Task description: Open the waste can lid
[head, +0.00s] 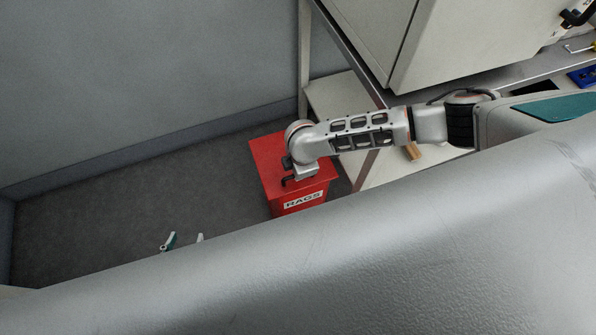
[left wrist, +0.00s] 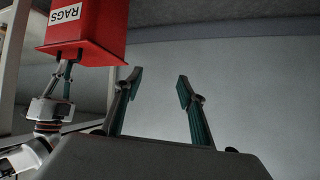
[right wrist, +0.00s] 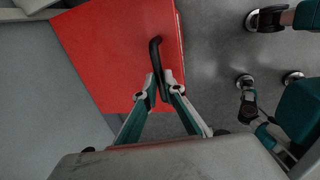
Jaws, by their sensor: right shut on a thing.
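The waste can (head: 296,196) is a red box labelled RAGS, standing on the floor below the bench. Its flat red lid (head: 266,152) looks down on the can. A black bar handle (right wrist: 155,52) stands on the lid near an edge. My right gripper (right wrist: 160,87) is shut on the end of this handle; in the head view, its arm hides part of the lid. In the left wrist view, the can appears upside down at upper left. My left gripper (left wrist: 158,81) is open and empty, apart from the can; only its fingertips show in the head view (head: 184,239).
A bench (head: 344,38) with a pale cabinet (head: 450,35) stands at right, with a low shelf (head: 340,100) under it, close to the can. A grey wall (head: 130,80) runs behind. The dark floor (head: 110,210) left of the can is clear.

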